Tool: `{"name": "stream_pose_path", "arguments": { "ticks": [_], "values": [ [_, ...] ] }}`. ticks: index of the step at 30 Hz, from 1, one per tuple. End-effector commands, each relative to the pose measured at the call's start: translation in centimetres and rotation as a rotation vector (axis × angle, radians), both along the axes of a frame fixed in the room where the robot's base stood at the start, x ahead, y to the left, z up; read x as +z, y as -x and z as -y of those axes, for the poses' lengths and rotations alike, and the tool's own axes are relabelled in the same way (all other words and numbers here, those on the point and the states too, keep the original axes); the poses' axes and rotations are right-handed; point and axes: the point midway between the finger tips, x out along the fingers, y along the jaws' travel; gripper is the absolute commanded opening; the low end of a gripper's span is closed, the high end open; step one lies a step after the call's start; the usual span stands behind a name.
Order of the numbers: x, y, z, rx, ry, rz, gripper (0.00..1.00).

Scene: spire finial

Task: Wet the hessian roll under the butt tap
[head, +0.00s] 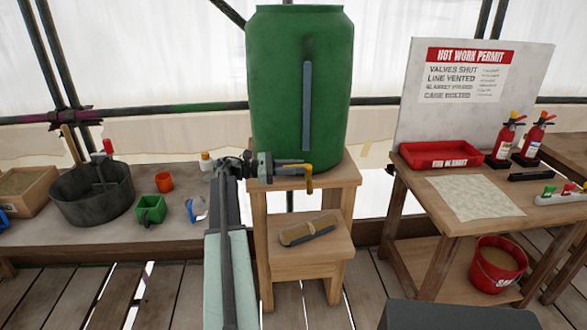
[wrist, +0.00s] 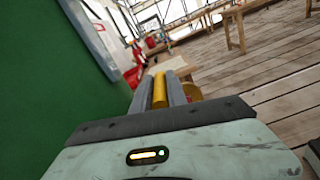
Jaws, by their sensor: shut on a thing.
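The green butt (head: 300,85) stands on a wooden stand. A yellow bent tap part (head: 309,180) shows low at its front. My gripper (head: 296,165) is at the tap, with its fingers level and pointing right. In the wrist view my gripper (wrist: 160,92) is shut on a yellow bar (wrist: 159,90), which looks like the tap's lever. A tan, roll-like thing with a dark strip (head: 298,233), likely the hessian roll, lies on the lower step (head: 283,262) below the tap. No running water shows. My gripper hides part of the tap.
A left bench holds a dark round tub (head: 92,205), a green box (head: 150,211) and an orange cup (head: 164,182). The right table holds a red tray (head: 440,155), a pale cloth (head: 472,198) and fire extinguishers (head: 505,140). A red bucket (head: 498,265) stands below.

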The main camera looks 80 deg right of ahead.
Motion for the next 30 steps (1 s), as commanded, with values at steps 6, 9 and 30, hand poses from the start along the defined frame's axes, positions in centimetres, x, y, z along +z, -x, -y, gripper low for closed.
{"name": "stream_pose_path", "arguments": {
  "ticks": [6,9,30],
  "values": [
    [-0.1,-0.4,-0.1,0.002,-0.002,0.004,0.0],
    [-0.1,-0.4,-0.1,0.001,-0.002,0.005,0.26],
    [-0.1,-5.6,-1.3,-0.002,-0.002,0.003,0.4]
  ]
}}
